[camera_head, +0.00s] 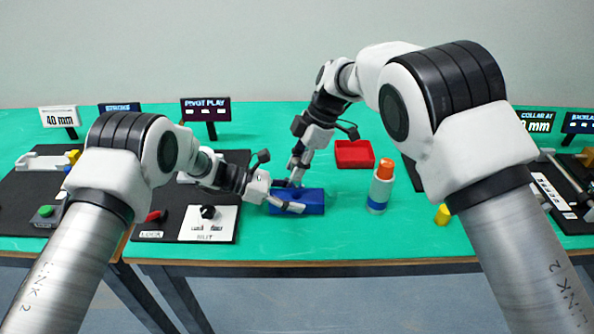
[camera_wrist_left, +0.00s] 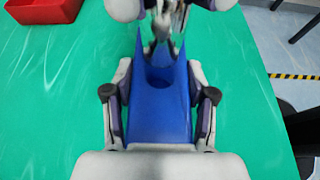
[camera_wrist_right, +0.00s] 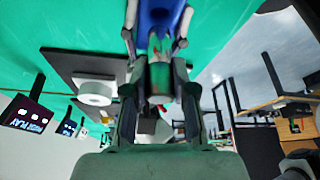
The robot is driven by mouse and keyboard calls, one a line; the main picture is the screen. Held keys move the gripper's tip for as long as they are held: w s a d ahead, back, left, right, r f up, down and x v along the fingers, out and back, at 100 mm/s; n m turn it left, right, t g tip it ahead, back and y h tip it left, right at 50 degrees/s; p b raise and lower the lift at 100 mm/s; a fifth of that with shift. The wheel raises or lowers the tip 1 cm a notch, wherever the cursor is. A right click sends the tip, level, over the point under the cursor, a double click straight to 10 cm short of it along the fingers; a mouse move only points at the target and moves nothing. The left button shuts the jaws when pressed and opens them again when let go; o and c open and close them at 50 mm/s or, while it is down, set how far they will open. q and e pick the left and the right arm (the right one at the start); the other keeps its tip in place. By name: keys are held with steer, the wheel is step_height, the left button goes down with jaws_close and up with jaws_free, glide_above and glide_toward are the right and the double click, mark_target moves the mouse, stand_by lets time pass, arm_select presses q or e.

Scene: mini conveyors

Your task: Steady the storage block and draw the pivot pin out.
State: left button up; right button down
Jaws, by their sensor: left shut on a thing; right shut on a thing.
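The blue storage block (camera_head: 312,200) lies on the green table. My left gripper (camera_head: 283,197) is shut on it, with one finger along each side, as the left wrist view shows on the block (camera_wrist_left: 158,115). A round dark hole shows in its top there.
A red tray (camera_head: 354,154) stands behind the block. A dark board with a white panel (camera_head: 209,224) lies to the left. Green table in front is clear.

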arm_select(q)
steer(key=shift+s+f, duration=0.1)
steer(key=shift+f, duration=0.05)
arm_select(e)
steer(key=shift+r, duration=0.15)
arm_select(q)
steer(key=o, duration=1.1)
steer(key=shift+c, duration=0.2)
steer(key=shift+o, duration=1.2)
